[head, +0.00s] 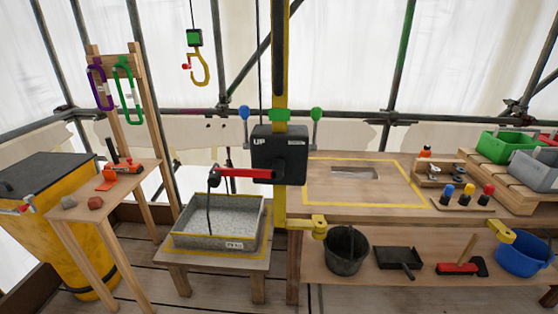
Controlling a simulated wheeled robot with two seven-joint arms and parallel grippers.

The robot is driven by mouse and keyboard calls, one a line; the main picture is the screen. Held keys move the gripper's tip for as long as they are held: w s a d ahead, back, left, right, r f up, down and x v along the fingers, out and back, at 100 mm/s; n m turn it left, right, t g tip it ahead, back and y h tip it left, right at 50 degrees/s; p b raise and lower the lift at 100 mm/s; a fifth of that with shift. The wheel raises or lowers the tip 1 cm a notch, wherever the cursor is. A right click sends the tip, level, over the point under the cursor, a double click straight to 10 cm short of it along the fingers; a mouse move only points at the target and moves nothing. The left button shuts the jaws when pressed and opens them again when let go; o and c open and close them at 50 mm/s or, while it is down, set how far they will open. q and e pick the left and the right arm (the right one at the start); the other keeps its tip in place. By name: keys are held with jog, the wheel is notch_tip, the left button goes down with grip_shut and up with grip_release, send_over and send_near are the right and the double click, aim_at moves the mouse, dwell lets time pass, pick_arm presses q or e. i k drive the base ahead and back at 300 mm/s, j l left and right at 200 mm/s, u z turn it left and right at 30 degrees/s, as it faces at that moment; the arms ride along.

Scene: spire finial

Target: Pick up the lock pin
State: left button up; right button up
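I cannot tell for sure which thing is the lock pin. Small upright pegs with blue (449,191), yellow (469,189) and red (488,190) tops stand in a row on the right of the workbench (320,210). A small wooden holder (440,174) with dark and orange parts sits behind them. On the left stand (125,178) lie small orange and red pieces (107,184), too small to name. Neither of my grippers can be made out.
A yellow mast with a black winch box (290,150) and red crank (245,173) stands mid-view. A hook (203,70) hangs at upper left. A grey tray (217,236) sits on a low table. Green (500,147) and grey (535,172) bins stand right.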

aim_at(449, 188)
jog(key=z, duration=1.45)
jog(key=i+l, duration=0.2)
jog(key=i, duration=0.3)
